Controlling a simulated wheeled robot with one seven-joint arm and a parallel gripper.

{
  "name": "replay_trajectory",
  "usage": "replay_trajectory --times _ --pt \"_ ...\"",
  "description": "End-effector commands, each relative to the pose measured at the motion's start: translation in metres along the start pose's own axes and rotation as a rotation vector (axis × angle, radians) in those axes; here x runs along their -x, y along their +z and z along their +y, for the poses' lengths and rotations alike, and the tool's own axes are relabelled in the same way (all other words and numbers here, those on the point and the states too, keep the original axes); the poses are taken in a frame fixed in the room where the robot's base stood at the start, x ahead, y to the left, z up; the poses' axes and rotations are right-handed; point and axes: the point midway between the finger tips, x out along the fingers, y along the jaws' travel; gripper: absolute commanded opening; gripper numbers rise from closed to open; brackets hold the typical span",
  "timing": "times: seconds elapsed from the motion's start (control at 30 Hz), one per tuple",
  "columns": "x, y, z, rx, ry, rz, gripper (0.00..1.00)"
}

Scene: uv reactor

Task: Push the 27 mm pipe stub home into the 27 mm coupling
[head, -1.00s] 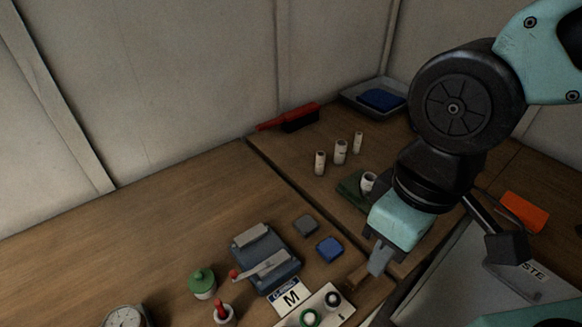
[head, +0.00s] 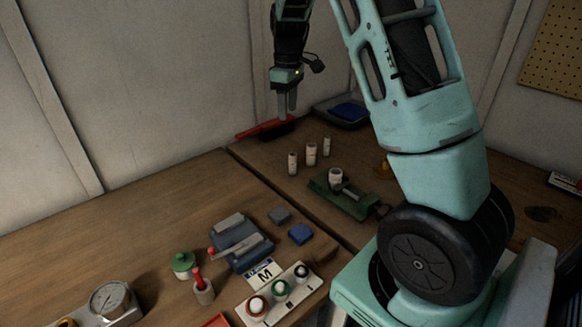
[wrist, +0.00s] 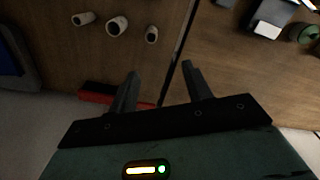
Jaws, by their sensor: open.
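Three white pipe stubs stand upright on the back bench: one at left (head: 292,163), a thicker one in the middle (head: 311,155) and one at right (head: 326,146). I cannot read their sizes. A white coupling (head: 336,176) stands upright in a green holder (head: 358,206) in front of them; its bore is not clear. My gripper (head: 287,108) points down, open and empty, high near the back wall. In the wrist view the open fingers (wrist: 158,82) are apart from the stubs, whose middle one (wrist: 117,26) shows near the top.
A red-handled brush (head: 265,130) lies behind the stubs, beside a grey tray with a blue item (head: 349,111). A blue-grey fixture (head: 240,245), small blue blocks (head: 301,234), a green-lidded jar (head: 183,264) and a gauge (head: 110,298) occupy the front bench.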

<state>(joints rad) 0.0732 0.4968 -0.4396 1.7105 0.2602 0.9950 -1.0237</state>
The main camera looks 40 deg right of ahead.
Motion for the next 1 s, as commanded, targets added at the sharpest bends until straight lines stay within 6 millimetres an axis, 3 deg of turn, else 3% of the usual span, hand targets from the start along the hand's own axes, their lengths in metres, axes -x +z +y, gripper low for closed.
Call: replay_trajectory --times 0.1,0.6,1.0 --pt "-0.007 0.008 0.017 -0.001 0.009 -0.011 0.49" --pt "-0.102 0.009 0.017 0.001 0.01 -0.012 0.49" --pt "-0.136 0.011 0.017 -0.001 0.009 -0.012 0.49"
